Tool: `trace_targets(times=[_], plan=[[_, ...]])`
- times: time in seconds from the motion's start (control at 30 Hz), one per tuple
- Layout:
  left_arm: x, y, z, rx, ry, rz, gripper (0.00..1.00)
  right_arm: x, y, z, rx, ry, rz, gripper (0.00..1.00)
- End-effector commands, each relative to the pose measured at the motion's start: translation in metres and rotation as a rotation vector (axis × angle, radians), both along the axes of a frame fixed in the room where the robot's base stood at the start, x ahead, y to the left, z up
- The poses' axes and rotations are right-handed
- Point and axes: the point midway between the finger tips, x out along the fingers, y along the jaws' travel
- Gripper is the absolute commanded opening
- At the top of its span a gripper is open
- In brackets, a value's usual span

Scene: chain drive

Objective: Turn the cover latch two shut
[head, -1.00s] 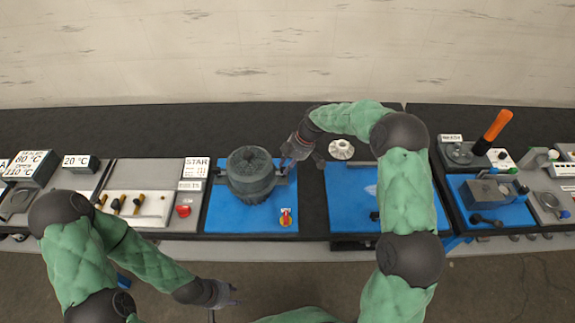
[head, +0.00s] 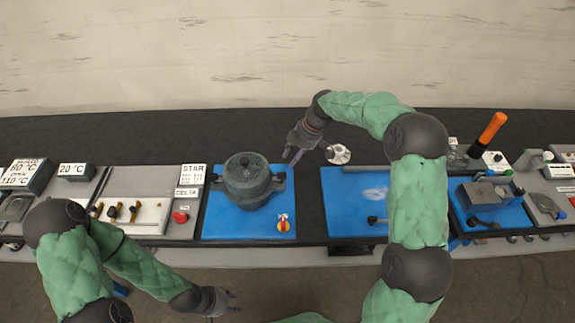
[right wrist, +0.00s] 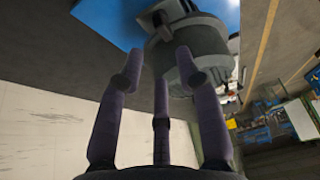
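A round dark grey housing with a ribbed cover (head: 248,178) stands on a blue mat (head: 222,220). A small latch (head: 279,178) sticks out on its right side, and another (head: 217,184) on its left. I cannot tell which is latch two or whether either is shut. My right gripper (head: 292,157) is open and empty, up and right of the right latch, apart from it. In the right wrist view, its spread purple fingers (right wrist: 165,70) point at the housing (right wrist: 198,42) and a latch (right wrist: 157,25) beyond the fingertips. My left gripper (head: 232,300) is open and empty below the bench's front edge.
A red and yellow rotary switch (head: 283,225) sits at the mat's front right. A white flanged part (head: 338,154) lies right of my right gripper. A red button (head: 180,217) is to the left. A second blue mat (head: 345,210) lies to the right, partly behind my right arm.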

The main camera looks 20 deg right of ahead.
Motion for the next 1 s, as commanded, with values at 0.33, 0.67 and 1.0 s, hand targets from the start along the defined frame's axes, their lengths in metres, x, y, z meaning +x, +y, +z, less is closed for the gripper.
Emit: trace_targets(times=[0.33,0.67,1.0], plan=[[0.0,0.0,0.0,0.0,0.0,0.0,0.4,-0.004,-0.015,0.036,0.0,0.001,0.0,0.35],[0.0,0.0,0.0,0.0,0.0,0.0,0.4,-0.004,-0.016,0.038,-0.001,0.001,0.0,0.35],[0.0,0.0,0.0,0.0,0.0,0.0,0.4,-0.004,-0.016,0.038,-0.001,0.001,0.0,0.35]])
